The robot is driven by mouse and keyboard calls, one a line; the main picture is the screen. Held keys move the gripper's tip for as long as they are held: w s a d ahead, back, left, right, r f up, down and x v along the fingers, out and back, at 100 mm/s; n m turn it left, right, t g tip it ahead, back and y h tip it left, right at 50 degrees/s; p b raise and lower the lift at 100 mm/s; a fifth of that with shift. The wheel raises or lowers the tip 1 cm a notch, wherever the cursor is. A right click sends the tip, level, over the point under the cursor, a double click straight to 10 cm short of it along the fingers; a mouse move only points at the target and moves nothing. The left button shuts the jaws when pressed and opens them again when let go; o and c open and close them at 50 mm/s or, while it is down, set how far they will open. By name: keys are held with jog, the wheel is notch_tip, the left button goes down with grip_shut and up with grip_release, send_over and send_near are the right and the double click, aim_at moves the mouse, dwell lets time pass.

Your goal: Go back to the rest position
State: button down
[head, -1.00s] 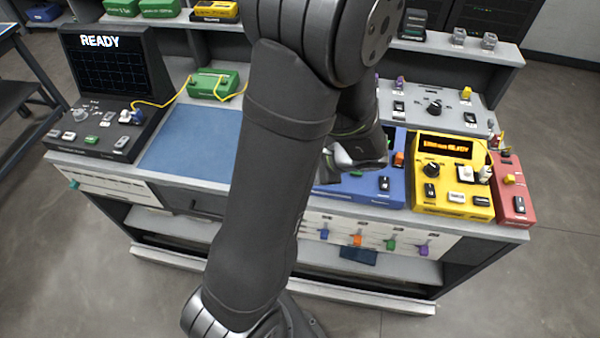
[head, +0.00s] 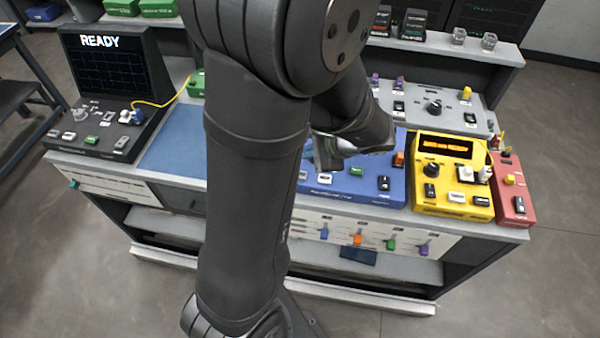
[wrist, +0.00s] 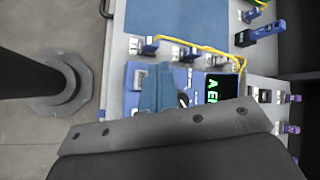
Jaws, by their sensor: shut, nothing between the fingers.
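My gripper (head: 325,152) shows partly in the head view, behind my arm and above the blue device (head: 350,190). Its fingers (wrist: 162,90) show in the wrist view, shut and empty, in front of the blue device (wrist: 198,78) with its green lit text. I cannot tell how far above the device they are. My arm hides part of the bench middle in the head view.
A yellow device (head: 452,178) with an orange display and a red device (head: 514,190) stand on the right. A grey panel (head: 430,104) is behind. A black unit reading READY (head: 105,95) and a blue mat (head: 178,142) are on the left. A yellow cable (head: 160,102) runs between them.

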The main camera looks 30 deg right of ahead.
dwell(0.4)
jog(key=shift+f, duration=0.85)
notch_tip(320, 180, up, 6)
jog(key=shift+f, duration=0.25)
